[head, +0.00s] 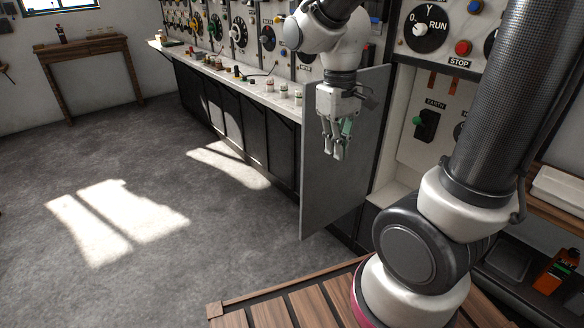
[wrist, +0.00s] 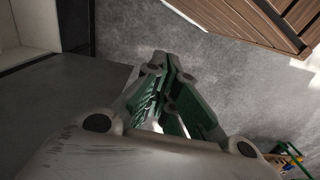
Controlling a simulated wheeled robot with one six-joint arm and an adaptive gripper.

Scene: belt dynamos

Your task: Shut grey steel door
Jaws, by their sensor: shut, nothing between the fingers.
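The grey steel door (head: 325,195) stands open in the head view, swung out from the opening in the panel wall, with its broad face towards the left. My gripper (head: 335,157) is shut and empty, pointing down in front of the upper part of this face. I cannot tell whether it touches the door. In the wrist view my gripper (wrist: 172,66) has its fingertips together above the floor. A dark grey flat surface at the left of that view looks like the door (wrist: 70,95). The door's handle is not clearly visible.
The open compartment holds an EARTH switch (head: 427,126). A long bench (head: 215,73) with dials and knobs runs behind the door. A wooden slatted platform (head: 270,305) lies at the front. A wooden table (head: 85,50) stands far left. The floor (head: 130,150) left of the door is clear.

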